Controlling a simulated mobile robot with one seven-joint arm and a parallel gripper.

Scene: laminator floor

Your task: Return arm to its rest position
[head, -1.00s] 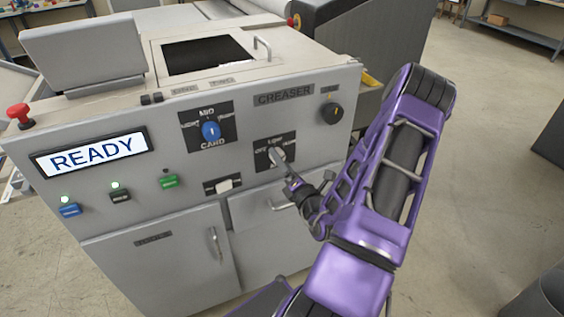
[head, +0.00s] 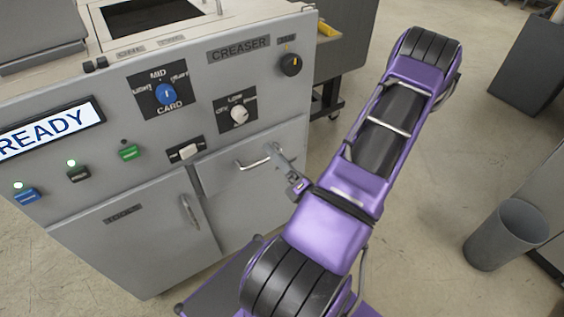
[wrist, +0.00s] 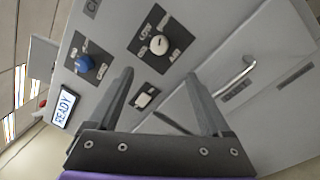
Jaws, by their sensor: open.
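My purple arm reaches up the right half of the head view and folds back towards the machine. My gripper (head: 284,160) is in front of the grey cabinet, close to the right drawer handle in the picture; I cannot tell the exact gap. In the wrist view my gripper (wrist: 158,92) shows two dark fingers spread apart with nothing between them. The white knob (head: 239,114) is on the panel, clear of the fingers; it also shows in the wrist view (wrist: 159,45).
The creaser machine (head: 190,65) fills the left, with a READY display (head: 45,130), a blue knob (head: 166,94), a black knob (head: 290,64) and a drawer handle (head: 259,160). A grey bin (head: 507,235) stands at the right. Floor between is clear.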

